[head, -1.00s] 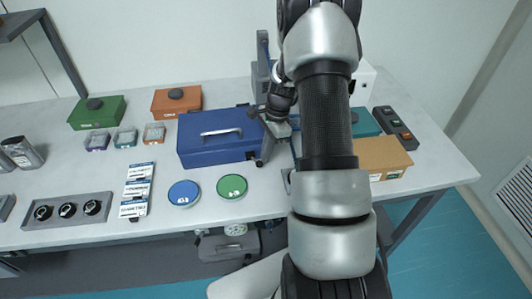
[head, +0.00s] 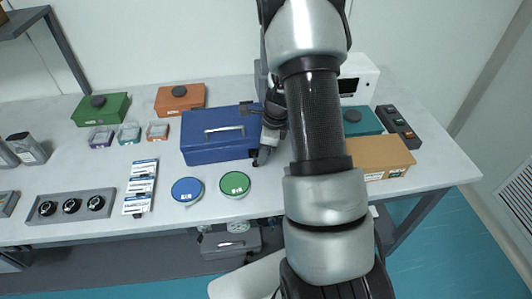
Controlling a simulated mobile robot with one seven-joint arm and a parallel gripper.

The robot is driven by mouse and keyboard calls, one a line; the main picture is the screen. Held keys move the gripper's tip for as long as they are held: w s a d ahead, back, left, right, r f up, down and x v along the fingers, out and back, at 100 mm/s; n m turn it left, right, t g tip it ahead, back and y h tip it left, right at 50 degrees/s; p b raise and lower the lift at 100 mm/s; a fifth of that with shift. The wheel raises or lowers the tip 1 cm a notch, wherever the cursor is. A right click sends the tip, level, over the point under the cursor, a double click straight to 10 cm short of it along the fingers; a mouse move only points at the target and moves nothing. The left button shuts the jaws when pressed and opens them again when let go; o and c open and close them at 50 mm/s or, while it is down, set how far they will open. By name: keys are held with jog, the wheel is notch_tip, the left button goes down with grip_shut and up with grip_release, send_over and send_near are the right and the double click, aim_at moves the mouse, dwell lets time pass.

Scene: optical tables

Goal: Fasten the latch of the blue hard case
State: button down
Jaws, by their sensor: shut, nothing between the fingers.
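The blue hard case (head: 212,146) lies on the white table left of my arm, lid down, with a grey handle on its top. Its right end is partly covered by my wrist and gripper. My gripper (head: 257,160) is shut and empty, pointing down at the front right corner of the case. Whether it touches the case I cannot tell. The latch cannot be made out in this view; my gripper may cover it.
A blue disc (head: 187,190) and a green disc (head: 235,184) lie in front of the case. Green (head: 102,109) and orange (head: 180,98) boxes stand behind left. A teal box (head: 362,121) and a tan box (head: 383,157) stand right of my arm.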

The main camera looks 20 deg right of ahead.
jog(key=m, duration=0.1)
jog(key=a+m, duration=0.1)
jog(key=shift+a+m+p, duration=0.25)
jog(key=shift+m+p, duration=0.1)
jog(key=shift+m, duration=0.05)
jog(key=shift+d, duration=0.1)
jog(key=shift+w+d, duration=0.5)
jog(key=shift+d, duration=0.1)
